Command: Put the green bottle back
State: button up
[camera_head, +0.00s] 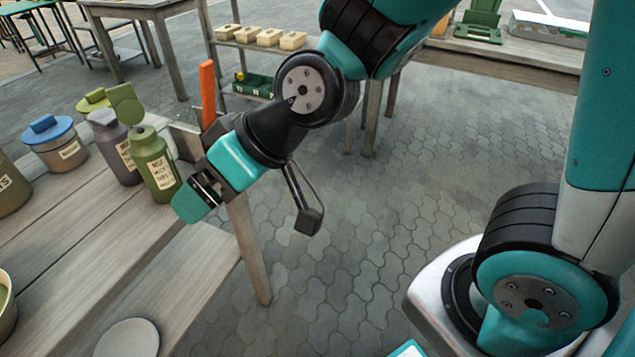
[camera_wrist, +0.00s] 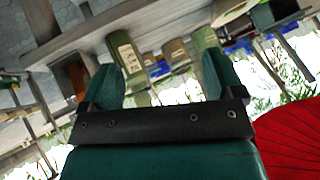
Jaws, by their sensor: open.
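The green bottle (camera_head: 155,167) stands upright on a slatted wooden table (camera_head: 95,240) at left in the head view, with a pale label on its front. My gripper (camera_head: 192,195) is just to its right, low beside the table's edge, and appears empty. Whether a finger touches the bottle is unclear. In the wrist view my gripper (camera_wrist: 162,65) has its two green fingers spread apart, with nothing clearly held between them. Several labelled containers show beyond the fingers there, tilted and blurred, so I cannot tell which is the green bottle.
A grey-purple bottle (camera_head: 115,147) stands close behind the green one. A blue-lidded jar (camera_head: 54,143) is to the left. An orange upright piece (camera_head: 207,92) rises behind my gripper. A round pale disc (camera_head: 127,339) lies on the table's near part. Paved floor (camera_head: 400,190) is clear to the right.

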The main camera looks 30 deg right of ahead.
jog(key=s+d+r+g+h, duration=0.3)
jog(key=s+d+r+g, duration=0.1)
jog(key=s+d, duration=0.4)
jog(key=shift+s+d+h, duration=0.35)
jog(key=shift+s+h, duration=0.05)
jog(key=shift+s, duration=0.7)
